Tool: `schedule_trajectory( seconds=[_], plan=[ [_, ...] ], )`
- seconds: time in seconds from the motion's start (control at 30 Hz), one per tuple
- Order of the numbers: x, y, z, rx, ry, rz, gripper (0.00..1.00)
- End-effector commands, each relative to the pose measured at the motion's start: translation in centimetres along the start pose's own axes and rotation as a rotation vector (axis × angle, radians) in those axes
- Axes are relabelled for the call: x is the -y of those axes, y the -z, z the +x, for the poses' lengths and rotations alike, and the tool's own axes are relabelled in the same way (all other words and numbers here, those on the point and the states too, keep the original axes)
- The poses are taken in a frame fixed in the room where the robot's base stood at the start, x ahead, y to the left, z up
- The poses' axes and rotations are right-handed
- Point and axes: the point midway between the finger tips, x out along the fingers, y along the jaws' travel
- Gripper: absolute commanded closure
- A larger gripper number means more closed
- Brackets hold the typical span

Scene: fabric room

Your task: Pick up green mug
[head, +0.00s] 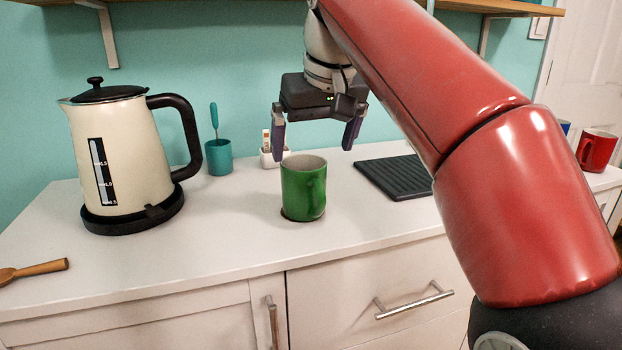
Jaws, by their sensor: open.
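The left finger's tip is near the mug's back left rim in the picture, and the right one is past the rim to the right. I cannot tell the exact depth between fingers and mug.
A cream kettle (120,155) stands left on the white counter (225,235). Behind are a teal cup (219,157) with a utensil and a small white holder (268,157). A black ridged tray (398,178) lies right. A red mug (596,150) is far right, a wooden utensil (38,269) front left.

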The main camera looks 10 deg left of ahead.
Motion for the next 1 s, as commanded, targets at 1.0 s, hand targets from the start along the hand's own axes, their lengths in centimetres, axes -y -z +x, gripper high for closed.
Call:
schedule_trajectory(
  seconds=[1.0],
  plan=[
    [1.0, 0.3, 7.6, -0.001, 0.015, -0.019, 0.04]
  ],
)
